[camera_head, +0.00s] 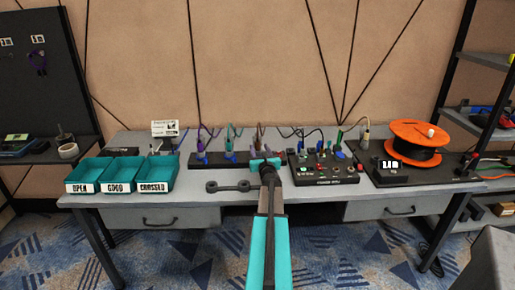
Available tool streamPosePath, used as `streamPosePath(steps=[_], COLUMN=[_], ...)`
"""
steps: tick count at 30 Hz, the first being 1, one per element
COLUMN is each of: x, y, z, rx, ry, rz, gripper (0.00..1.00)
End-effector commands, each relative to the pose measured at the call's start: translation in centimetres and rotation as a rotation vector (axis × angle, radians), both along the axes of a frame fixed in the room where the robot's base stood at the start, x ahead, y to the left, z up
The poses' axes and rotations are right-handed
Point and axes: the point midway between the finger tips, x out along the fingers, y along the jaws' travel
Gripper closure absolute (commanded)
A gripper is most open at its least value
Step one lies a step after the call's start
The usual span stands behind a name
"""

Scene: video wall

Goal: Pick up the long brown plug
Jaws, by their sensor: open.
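A long brown plug (259,135) appears to stand upright at the right part of a dark socket strip (213,159) on the grey table. Its lower part is hidden behind my gripper. My gripper (265,162) has teal jaws and is open, reaching from the front over the table to just in front of the plug. I cannot tell whether the jaws touch the plug or are around it.
Three teal bins (118,177) stand at the left. A control box (325,168) with knobs and cables is close to my gripper's right. An orange cable reel (417,140) stands farther right. A dark wrench-like tool (228,186) lies at the front left.

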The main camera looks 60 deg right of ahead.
Motion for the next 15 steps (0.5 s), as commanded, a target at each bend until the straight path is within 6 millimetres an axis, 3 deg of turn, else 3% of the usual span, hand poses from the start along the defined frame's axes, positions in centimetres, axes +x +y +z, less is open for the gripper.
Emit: streamPosePath(steps=[15], x=[1.4], y=[-2.1], z=[0.0], rx=[0.001], ry=[0.001], rz=[-0.001], gripper=[0.56])
